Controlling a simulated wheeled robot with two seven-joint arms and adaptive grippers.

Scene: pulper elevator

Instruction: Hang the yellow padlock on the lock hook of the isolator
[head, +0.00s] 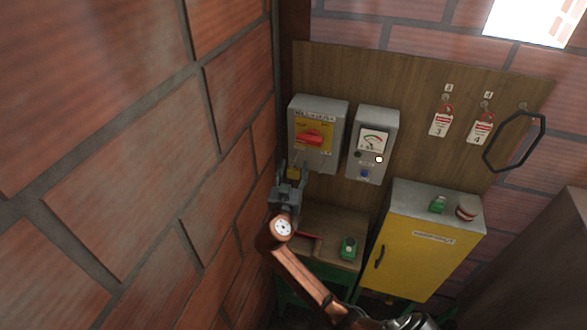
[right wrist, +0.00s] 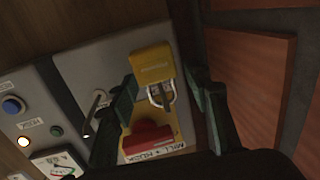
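The isolator (head: 318,122) is a grey box on the wooden board, with a red handle on a yellow plate. The handle (right wrist: 152,139) also shows in the right wrist view. The yellow padlock (right wrist: 152,66) is at the isolator's lower edge, its body below its shackle in the head view. Its shackle appears looped around a grey metal hook (right wrist: 166,96), though the exact contact is hard to tell. My right gripper (head: 290,178) is just below the isolator. In the right wrist view its fingers are open on either side of the padlock, with gaps. My left gripper is out of view.
A grey meter box (head: 374,133) is right of the isolator. A brick wall (head: 130,150) stands close on the left. Below are a wooden table (head: 330,222) with a green object (head: 348,248) and a yellow cabinet (head: 420,262). Tags (head: 441,124) hang on the board.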

